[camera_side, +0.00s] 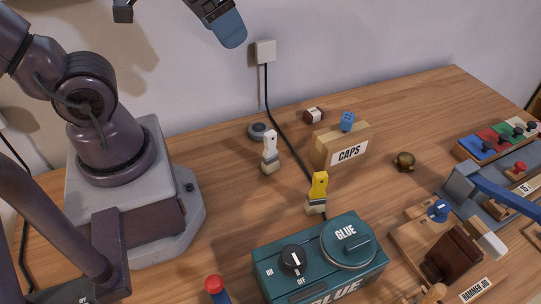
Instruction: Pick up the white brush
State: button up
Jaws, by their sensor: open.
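The white brush (270,148) stands upright on the wooden table, handle up and pale bristles down, left of the middle in the side view. A similar yellow brush (318,190) stands to its right and nearer the camera. My gripper (228,28) is partly in view at the top edge, with a blue fingertip pointing down. It is open, high above the table and apart from the white brush. The rest of the gripper is cut off by the frame.
A black cable (285,135) runs between the brushes. A CAPS box (342,147) stands right of the white brush, a grey round piece (258,131) behind it. The teal GLUE box (320,265) is in front. Tools and coloured blocks crowd the right.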

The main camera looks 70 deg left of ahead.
jog(key=w+a+f+n+g+h, duration=0.1)
jog(key=w+f+n+g+h, duration=0.25)
jog(key=f, duration=0.25)
jog(key=w+a+f+n+g+h, duration=0.1)
jog(key=w+f+n+g+h, duration=0.15)
jog(key=f+n, duration=0.25)
jog(key=n+t+h, duration=0.4)
jog(key=n+h, duration=0.3)
jog(key=n, duration=0.4)
send_over(269, 155)
jog(key=a, duration=0.4)
notch_tip(269, 155, down, 13)
jog(key=shift+a+r, duration=0.1)
jog(key=shift+n, duration=0.35)
notch_tip(269, 155, down, 5)
jog(key=shift+r, duration=0.1)
notch_tip(269, 155, down, 2)
jog(key=shift+f, duration=0.25)
jog(key=shift+x, duration=1.1)
jog(key=shift+w+d+f, duration=0.15)
jog(key=shift+d+f, duration=0.1)
jog(key=shift+d, duration=0.1)
